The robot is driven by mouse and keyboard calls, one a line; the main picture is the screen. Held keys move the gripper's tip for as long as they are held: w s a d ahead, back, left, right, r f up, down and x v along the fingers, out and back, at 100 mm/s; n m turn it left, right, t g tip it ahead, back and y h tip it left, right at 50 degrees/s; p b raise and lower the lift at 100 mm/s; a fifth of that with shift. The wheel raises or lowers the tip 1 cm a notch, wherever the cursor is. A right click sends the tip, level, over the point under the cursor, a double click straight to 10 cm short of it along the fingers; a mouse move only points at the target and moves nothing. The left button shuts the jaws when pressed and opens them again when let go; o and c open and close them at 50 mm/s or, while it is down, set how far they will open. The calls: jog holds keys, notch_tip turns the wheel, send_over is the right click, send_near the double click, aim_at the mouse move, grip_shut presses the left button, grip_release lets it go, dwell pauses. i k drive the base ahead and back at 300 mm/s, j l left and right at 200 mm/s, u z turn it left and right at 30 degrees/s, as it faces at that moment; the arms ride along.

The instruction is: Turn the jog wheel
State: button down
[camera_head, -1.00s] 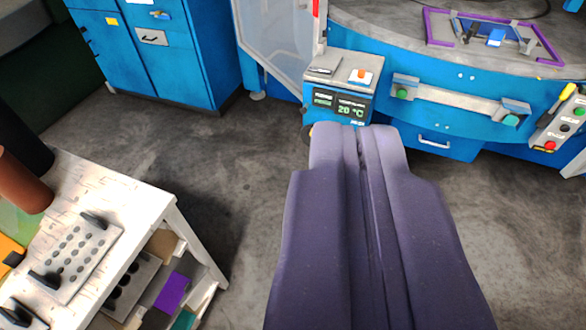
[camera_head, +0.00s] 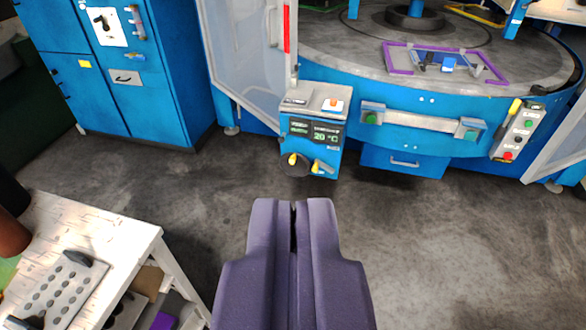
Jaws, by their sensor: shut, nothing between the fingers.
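A dark round wheel with a yellow knob (camera_head: 294,165), which looks like the jog wheel, sits low on the front of a small blue control box (camera_head: 314,131). The box has a dark display reading 20 °C and an orange-red button on top. Beside the wheel is a small lever with a yellow part (camera_head: 321,166). My gripper (camera_head: 294,204) is shut and empty. In the picture its fingertips are below the wheel, apart from it, with grey floor showing between.
A large blue round machine (camera_head: 440,90) with a handle bar (camera_head: 420,122) and a button panel (camera_head: 519,130) stands at the right. A blue cabinet (camera_head: 130,100) is at the left back. A white table (camera_head: 120,235) is at the lower left. The grey floor between is clear.

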aim_at(295, 164)
jog(key=i+j+z, duration=0.15)
jog(key=i, duration=0.4)
jog(key=i+j+z, duration=0.1)
jog(key=i+j, duration=0.3)
jog(key=i, duration=0.2)
jog(key=i+j+z, duration=0.15)
jog(key=i+j, duration=0.2)
jog(key=i, duration=0.2)
jog(key=i+j+z, duration=0.1)
jog(key=i+j, duration=0.35)
jog(key=i, duration=0.05)
